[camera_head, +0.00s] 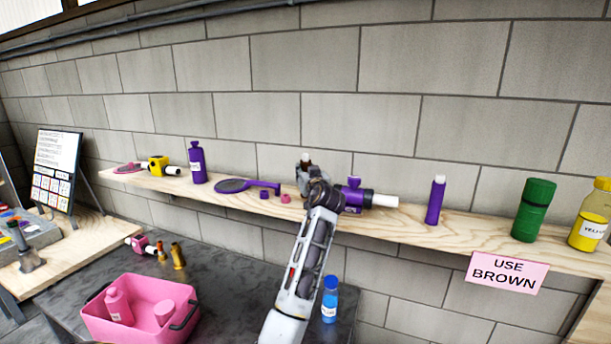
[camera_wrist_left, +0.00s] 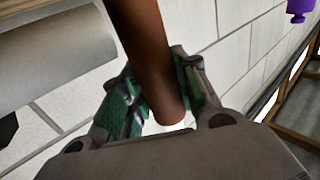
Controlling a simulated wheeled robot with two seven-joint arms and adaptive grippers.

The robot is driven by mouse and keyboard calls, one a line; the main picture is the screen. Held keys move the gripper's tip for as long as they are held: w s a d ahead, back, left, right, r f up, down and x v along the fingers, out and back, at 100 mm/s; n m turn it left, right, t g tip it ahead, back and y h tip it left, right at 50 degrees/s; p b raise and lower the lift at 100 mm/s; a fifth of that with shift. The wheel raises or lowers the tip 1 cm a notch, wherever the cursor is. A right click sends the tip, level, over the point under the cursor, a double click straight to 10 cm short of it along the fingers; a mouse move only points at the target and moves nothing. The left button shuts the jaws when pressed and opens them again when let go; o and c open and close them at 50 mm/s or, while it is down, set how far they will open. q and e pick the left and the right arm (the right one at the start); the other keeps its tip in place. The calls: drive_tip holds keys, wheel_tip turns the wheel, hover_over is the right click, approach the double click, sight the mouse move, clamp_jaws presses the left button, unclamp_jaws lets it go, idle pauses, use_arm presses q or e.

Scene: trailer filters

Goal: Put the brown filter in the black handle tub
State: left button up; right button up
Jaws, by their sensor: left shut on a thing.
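The brown filter (camera_wrist_left: 148,45) is a smooth brown cylinder between the green-padded fingers of my left gripper (camera_wrist_left: 158,100) in the left wrist view. The fingers are shut on it, and its rounded end shows past them. A pink tub with a black handle (camera_head: 140,325) stands lower left on the dark table, apart from the gripper. My right gripper is not in view.
The shelf (camera_head: 405,212) holds a purple filter housing (camera_head: 352,196), a purple bottle (camera_head: 435,200), a green canister (camera_head: 534,210) and a purple paddle (camera_head: 232,185). The tub holds a pink bottle (camera_head: 117,304) and cup. A blue bottle (camera_head: 329,300) stands beside my arm. A pink sign (camera_head: 507,274) reads "USE BROWN".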

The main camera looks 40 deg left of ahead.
use_arm(q)
drive_tip(key=shift+f, duration=0.6)
drive_tip(key=shift+f, duration=0.2)
drive_tip(key=o, duration=1)
drive_tip(key=shift+r, duration=0.15)
